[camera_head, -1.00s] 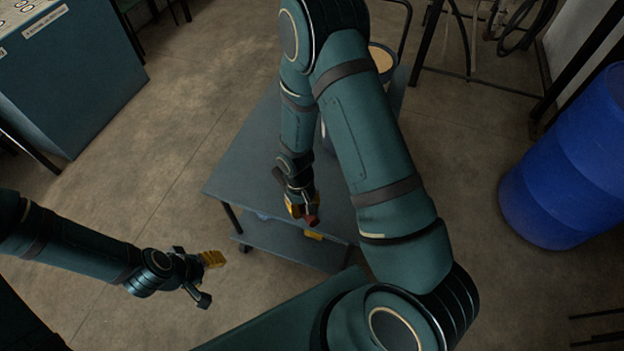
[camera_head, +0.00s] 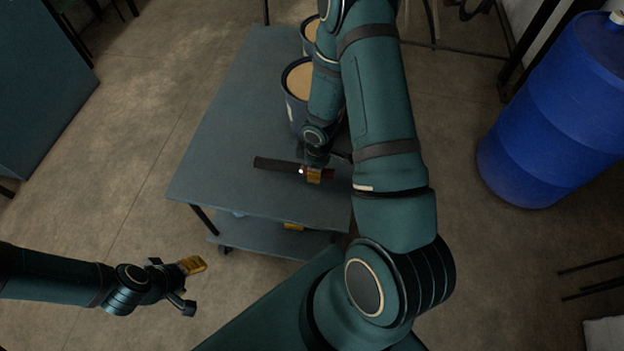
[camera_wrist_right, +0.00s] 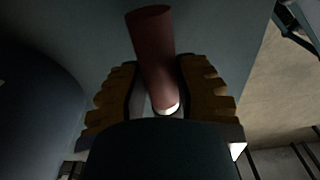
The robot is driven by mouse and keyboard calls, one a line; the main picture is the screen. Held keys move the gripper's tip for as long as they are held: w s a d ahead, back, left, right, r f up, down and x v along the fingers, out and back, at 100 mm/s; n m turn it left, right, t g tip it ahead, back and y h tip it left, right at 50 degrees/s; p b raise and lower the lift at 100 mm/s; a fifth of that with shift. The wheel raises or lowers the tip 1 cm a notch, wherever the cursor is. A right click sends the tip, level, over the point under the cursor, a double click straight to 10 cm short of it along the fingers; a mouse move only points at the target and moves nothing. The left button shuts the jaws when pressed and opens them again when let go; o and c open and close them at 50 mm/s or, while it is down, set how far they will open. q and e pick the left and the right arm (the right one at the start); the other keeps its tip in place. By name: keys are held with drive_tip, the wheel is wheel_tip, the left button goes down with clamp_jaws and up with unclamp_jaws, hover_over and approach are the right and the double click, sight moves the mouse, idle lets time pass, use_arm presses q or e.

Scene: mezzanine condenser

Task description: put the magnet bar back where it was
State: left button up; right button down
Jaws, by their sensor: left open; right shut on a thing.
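The magnet bar (camera_head: 275,165) is a dark rod with a red end and a bright band between. It lies level across the near part of the blue-grey cart top (camera_head: 225,150), its dark end to the left. My right gripper (camera_head: 314,176) is shut on its red part. In the right wrist view the red part (camera_wrist_right: 153,45) shows between the ridged yellow-brown fingers. Whether the bar touches the cart top or hangs just above it I cannot tell. My left gripper (camera_head: 188,282) is open and empty, low at the left, clear of the cart.
Two drums with tan contents stand on the cart behind the bar, the nearer one (camera_head: 297,85) close to my right arm. A lower shelf (camera_head: 265,238) holds a small yellow thing. A blue barrel (camera_head: 555,110) stands on the right. The cart top's left side is bare.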

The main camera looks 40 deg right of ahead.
wheel_tip(320, 180, down, 5)
drive_tip(key=shift+r+b, duration=0.1)
drive_tip(key=shift+b, duration=0.55)
drive_tip(key=c, duration=0.8)
unclamp_jaws()
